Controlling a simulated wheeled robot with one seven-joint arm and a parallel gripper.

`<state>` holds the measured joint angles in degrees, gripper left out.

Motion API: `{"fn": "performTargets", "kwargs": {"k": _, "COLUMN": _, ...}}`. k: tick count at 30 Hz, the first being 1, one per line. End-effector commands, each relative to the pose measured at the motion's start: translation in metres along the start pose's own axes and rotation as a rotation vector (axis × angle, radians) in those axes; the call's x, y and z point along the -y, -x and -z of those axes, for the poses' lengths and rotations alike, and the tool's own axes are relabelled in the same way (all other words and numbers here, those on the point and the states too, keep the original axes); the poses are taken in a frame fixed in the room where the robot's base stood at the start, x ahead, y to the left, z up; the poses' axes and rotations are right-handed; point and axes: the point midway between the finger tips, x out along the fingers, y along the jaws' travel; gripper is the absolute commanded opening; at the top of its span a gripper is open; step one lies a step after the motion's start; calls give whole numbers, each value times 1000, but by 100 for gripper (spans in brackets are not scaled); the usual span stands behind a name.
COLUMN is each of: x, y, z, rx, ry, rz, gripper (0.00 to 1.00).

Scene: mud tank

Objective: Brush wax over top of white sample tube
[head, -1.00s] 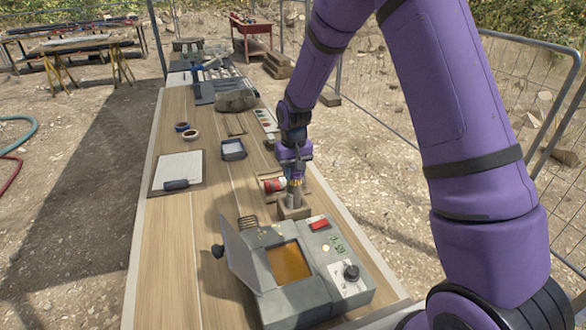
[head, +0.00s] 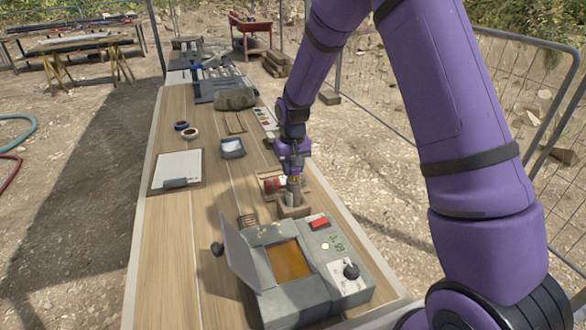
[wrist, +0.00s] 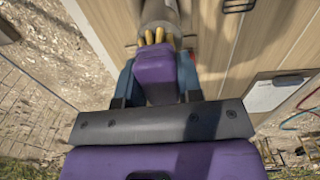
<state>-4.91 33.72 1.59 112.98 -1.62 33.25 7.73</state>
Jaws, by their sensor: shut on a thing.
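A pale grey sample tube (head: 293,197) stands upright in a small brown holder (head: 291,212) on the right side of the bench. My gripper (head: 292,177) is directly above it, pointing down. In the wrist view my gripper (wrist: 159,75) is shut on a brush, whose yellowish bristles (wrist: 158,37) show between the fingers, over the tube's rim (wrist: 159,16). The bristles look at or very near the tube's top; contact is hard to tell. Most of the brush is hidden. A grey heater box holds amber wax (head: 290,261), its lid (head: 240,247) open.
A red and white cylinder (head: 273,184) lies just behind the holder. A wire coil (head: 247,221) is beside the heater. A clipboard (head: 177,170), a small tray (head: 232,148) and tape rolls (head: 189,133) lie farther back. The bench's left front is clear.

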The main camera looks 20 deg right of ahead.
Motion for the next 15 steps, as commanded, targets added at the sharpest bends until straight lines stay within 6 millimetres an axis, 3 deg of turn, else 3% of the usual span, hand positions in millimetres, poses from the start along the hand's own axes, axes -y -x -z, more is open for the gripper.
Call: {"fn": "performTargets", "kwargs": {"k": 15, "x": 6, "y": -1, "z": -30, "rx": -1, "ry": 1, "rz": 0, "gripper": 4}}
